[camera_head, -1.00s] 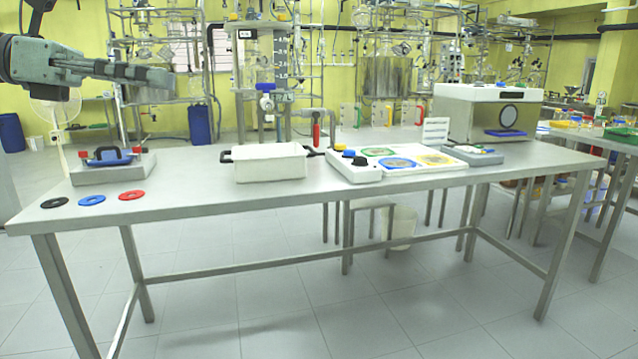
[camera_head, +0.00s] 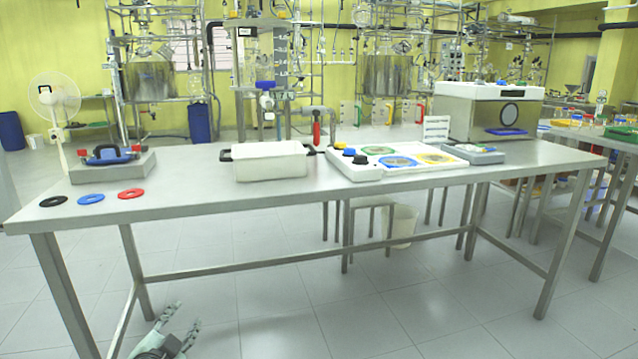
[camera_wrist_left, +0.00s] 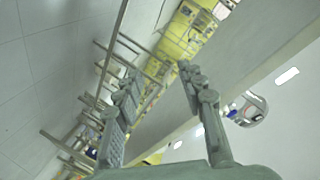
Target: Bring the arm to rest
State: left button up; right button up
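My left gripper (camera_head: 185,315) is low at the bottom left of the head view, in front of the table and below its top. Its two grey fingers are spread apart with nothing between them. The left wrist view also shows the open fingers (camera_wrist_left: 158,72), with the tilted room behind them. My right gripper is in neither view.
The steel table (camera_head: 240,196) stands ahead, its front edge and legs near my left gripper. On it are a white bin (camera_head: 270,168), black, blue and red rings (camera_head: 91,199), a grey block (camera_head: 112,173) and a white board (camera_head: 350,172). The floor in front is clear.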

pick_arm(q)
jog(key=s+f+n+g+y, duration=0.1)
jog(key=s+f+n+g, duration=0.4)
jog(key=s+f, duration=0.95)
jog(key=s+d+f+n+g, duration=0.1)
jog(key=s+f+g, duration=0.2)
jog(key=s+f, duration=0.3)
jog(key=s+d+f+n+g, duration=0.1)
jog(key=s+f+g, duration=0.3)
jog(key=s, duration=0.9)
notch_tip(320, 180, down, 3)
jog(key=shift+s+d+g, duration=0.3)
jog(key=shift+d, duration=0.05)
